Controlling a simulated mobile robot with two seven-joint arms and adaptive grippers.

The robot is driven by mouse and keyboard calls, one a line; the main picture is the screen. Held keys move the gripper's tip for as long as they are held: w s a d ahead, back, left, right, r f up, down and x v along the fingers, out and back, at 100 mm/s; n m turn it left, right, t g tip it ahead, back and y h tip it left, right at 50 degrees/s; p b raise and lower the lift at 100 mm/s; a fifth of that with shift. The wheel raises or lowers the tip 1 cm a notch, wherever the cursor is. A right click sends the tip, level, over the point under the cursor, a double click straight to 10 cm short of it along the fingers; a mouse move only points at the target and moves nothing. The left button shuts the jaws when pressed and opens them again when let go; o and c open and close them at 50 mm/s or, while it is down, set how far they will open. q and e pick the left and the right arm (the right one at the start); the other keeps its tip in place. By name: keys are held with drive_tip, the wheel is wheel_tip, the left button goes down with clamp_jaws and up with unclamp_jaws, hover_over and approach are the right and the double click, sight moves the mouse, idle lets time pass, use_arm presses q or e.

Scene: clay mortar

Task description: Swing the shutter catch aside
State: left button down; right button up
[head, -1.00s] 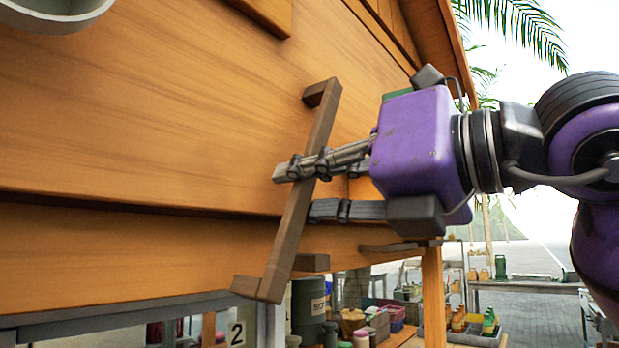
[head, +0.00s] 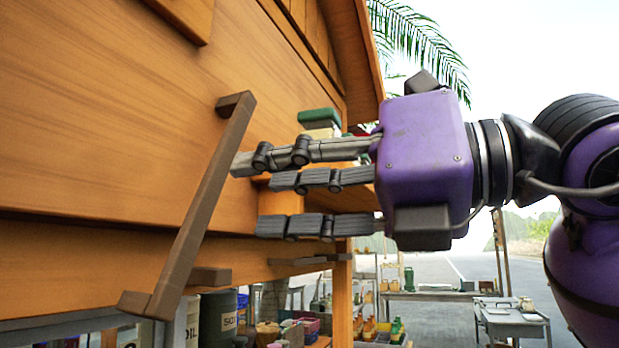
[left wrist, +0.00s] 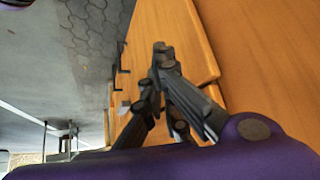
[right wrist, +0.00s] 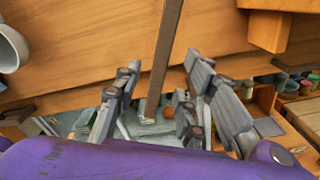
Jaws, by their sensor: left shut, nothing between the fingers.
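A long brown bar handle (head: 205,205) with bent ends stands slanted on the orange wooden shutter panel (head: 120,130). A small brown block (head: 209,277) sits low beside the bar, and a flat brown piece (head: 305,260) lies farther right; I cannot tell which is the catch. My right gripper (head: 256,195) is open and empty, its fingers just right of the bar; the upper fingertip appears close to it, contact unclear. In the right wrist view the bar (right wrist: 164,60) shows beyond the spread fingers (right wrist: 160,80). My left gripper (left wrist: 162,50) is shut and empty near orange wood.
A wooden post (head: 342,300) stands below the right end of the panel. Under the panel are shelves with pots and a dark drum (head: 217,318). A grey table (head: 512,318) stands on the open paving at right. A white round fixture (right wrist: 10,48) shows in the right wrist view.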

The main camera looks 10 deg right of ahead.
drive_tip(key=v, duration=0.3)
drive_tip(key=shift+s+d, duration=0.2)
drive_tip(key=shift+d, duration=0.05)
idle(0.4)
